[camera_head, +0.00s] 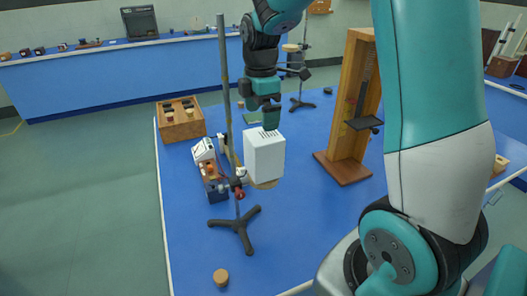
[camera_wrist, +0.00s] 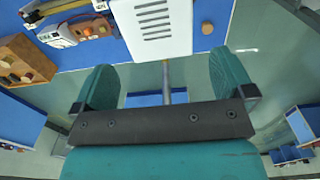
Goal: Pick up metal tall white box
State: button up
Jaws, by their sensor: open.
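The tall white box (camera_head: 264,158) stands upright with dark vent slots in its top. It seems to rest on a small round wooden support near the retort stand in the head view. In the wrist view the box's slotted top (camera_wrist: 154,45) is at the upper middle edge, partly cut off. My gripper (camera_head: 269,117) hangs pointing down at the box's top, close to its far edge; whether it touches cannot be told. In the wrist view my gripper (camera_wrist: 165,85) is open and empty, its two teal fingers apart, with the box outside the gap.
A black retort stand (camera_head: 232,226) rises just left of the box. A small instrument (camera_head: 205,152) stands behind it, a wooden case (camera_head: 180,122) farther back. A tall wooden frame (camera_head: 350,110) stands to the right. The blue bench (camera_head: 190,255) is mostly bare in front.

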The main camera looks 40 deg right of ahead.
aim_at(261, 136)
notch_tip(261, 136, down, 5)
jog(key=shift+r+p, duration=0.1)
jog(key=shift+p, duration=0.35)
jog(key=shift+d+f+p, duration=0.2)
jog(key=shift+f+p, duration=0.4)
jog(key=shift+f, duration=0.75)
jog(key=shift+d+f+p, duration=0.15)
jog(key=shift+f+p, duration=0.4)
jog(key=shift+f, duration=0.8)
jog(key=c, duration=0.9)
jog(key=shift+r, duration=0.1)
